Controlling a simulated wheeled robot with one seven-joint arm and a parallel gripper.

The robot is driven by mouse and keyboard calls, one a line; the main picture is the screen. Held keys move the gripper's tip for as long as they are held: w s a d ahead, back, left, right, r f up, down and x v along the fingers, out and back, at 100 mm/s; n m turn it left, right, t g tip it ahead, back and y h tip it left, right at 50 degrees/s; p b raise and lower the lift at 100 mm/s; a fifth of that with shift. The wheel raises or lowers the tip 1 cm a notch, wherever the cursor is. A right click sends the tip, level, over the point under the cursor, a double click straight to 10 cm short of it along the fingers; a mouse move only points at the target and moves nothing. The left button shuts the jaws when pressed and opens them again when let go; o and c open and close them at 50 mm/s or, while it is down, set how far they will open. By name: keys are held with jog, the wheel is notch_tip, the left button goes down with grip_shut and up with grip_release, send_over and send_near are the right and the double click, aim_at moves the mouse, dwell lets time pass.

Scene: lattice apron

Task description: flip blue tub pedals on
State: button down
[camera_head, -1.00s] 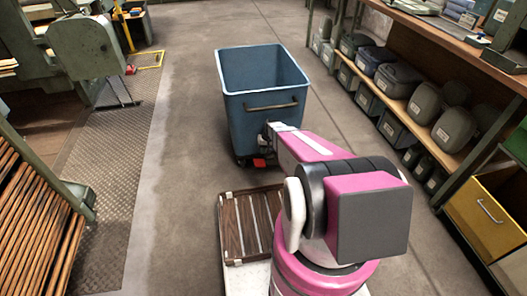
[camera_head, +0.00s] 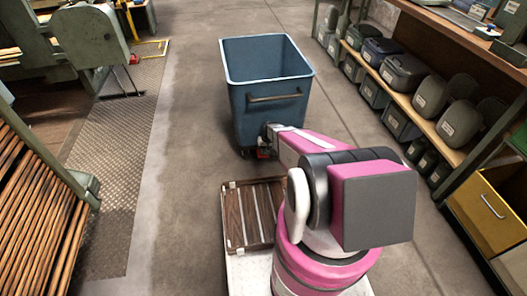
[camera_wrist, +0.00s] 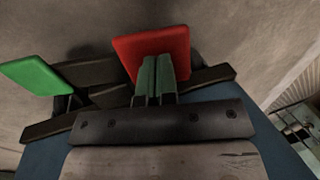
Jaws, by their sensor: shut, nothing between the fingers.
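The blue tub (camera_head: 262,115) stands on the floor ahead, open at the top, with a bar handle on its near wall. Low on its near side are two pedals. In the wrist view the red pedal (camera_wrist: 150,43) is at top centre and the green pedal (camera_wrist: 36,76) is at the left, both on dark brackets. My gripper (camera_wrist: 157,68) is shut and empty; its fingertips overlap the lower part of the red pedal. I cannot tell whether they touch. In the head view the red pedal (camera_head: 264,154) is mostly hidden by my wrist; the green pedal is not visible.
A shelf rack with several grey bins (camera_head: 402,76) and a yellow drawer (camera_head: 492,205) runs along the right. Green machinery (camera_head: 90,36) and a stack of wooden slats (camera_head: 38,200) are on the left. Concrete floor (camera_head: 185,150) is clear left of the tub.

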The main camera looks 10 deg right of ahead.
aim_at(259, 153)
jog(key=shift+a+f+h, duration=0.7)
jog(key=shift+f+h, duration=0.25)
jog(key=shift+h, duration=0.35)
jog(key=shift+a+f+h, duration=0.15)
jog(key=shift+f+h, duration=0.35)
jog(key=shift+h, duration=0.1)
jog(key=shift+a+f+h, duration=0.15)
jog(key=shift+f+h, duration=0.3)
jog(key=shift+h, duration=0.15)
jog(key=shift+f, duration=0.45)
jog(key=shift+a+f, duration=0.1)
jog(key=shift+f, duration=0.1)
jog(key=shift+r, duration=0.1)
notch_tip(259, 153, up, 10)
jog(key=a, duration=0.2)
jog(key=shift+a, duration=0.3)
jog(key=shift+s, duration=0.15)
